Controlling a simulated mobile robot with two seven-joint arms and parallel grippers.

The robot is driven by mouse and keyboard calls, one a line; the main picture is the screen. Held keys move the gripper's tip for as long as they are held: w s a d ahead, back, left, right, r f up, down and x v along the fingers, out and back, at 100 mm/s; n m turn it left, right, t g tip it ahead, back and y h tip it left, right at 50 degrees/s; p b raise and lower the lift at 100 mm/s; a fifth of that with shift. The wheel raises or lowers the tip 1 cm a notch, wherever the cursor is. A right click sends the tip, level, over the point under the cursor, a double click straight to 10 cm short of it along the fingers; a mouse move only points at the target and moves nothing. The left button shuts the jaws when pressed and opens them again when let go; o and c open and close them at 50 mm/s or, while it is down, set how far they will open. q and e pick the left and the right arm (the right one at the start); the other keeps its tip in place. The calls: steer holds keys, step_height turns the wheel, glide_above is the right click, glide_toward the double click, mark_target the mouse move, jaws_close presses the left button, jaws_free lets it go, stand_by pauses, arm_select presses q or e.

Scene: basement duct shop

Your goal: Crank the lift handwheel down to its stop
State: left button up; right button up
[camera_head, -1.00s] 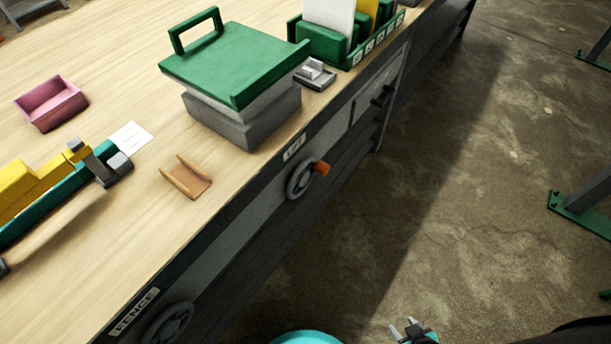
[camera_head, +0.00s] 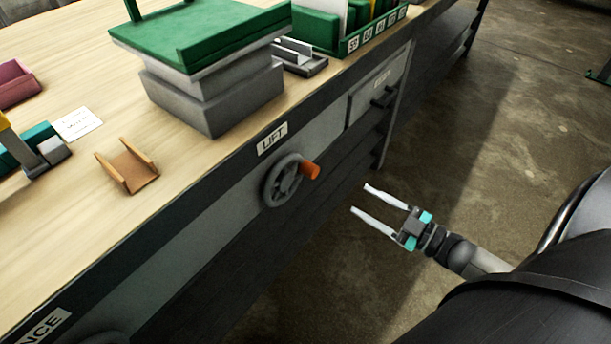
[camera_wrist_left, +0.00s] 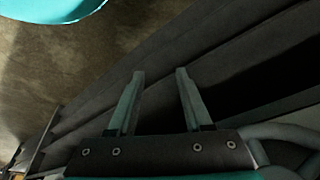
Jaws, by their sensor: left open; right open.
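The lift handwheel (camera_head: 283,182) is a dark grey spoked wheel on the bench's front face. Its orange crank knob (camera_head: 310,171) sticks out at the wheel's right side. A white LIFT label (camera_head: 272,139) is above it. My right gripper (camera_head: 367,199) is open and empty, to the right of the knob and apart from it, fingers pointing left toward the bench. The green-topped lift table (camera_head: 205,38) stands on a grey base above the wheel, its top raised off the base. My left gripper (camera_wrist_left: 158,75) is open and empty in the left wrist view, near dark bench shelving.
Another handwheel (camera_head: 100,338) shows partly at the lower left, by a FENCE label (camera_head: 45,328). A brown bracket (camera_head: 128,168), a white card (camera_head: 78,124) and a pink bin (camera_head: 18,84) lie on the bench. A drawer (camera_head: 378,92) is right of the wheel.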

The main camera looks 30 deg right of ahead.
mark_target(316, 173)
steer(key=b+x, duration=0.3)
steer(key=x, duration=0.9)
steer(key=shift+w+b, duration=0.15)
steer(key=shift+b, duration=0.25)
steer(key=shift+w+a, duration=0.15)
steer(key=shift+w, duration=0.2)
arm_select(q)
step_height(316, 173, up, 8)
steer(key=w+d+t, duration=0.1)
steer(key=w+t, duration=0.1)
steer(key=shift+w+d+f+t+h+b, duration=0.2)
steer(key=shift+d+f+t+h+b, duration=0.1)
steer(key=shift+d+h+b, duration=0.1)
arm_select(e)
steer(key=shift+x, duration=0.85)
arm_select(q)
steer(key=shift+r, duration=0.1)
arm_select(e)
jaws_close()
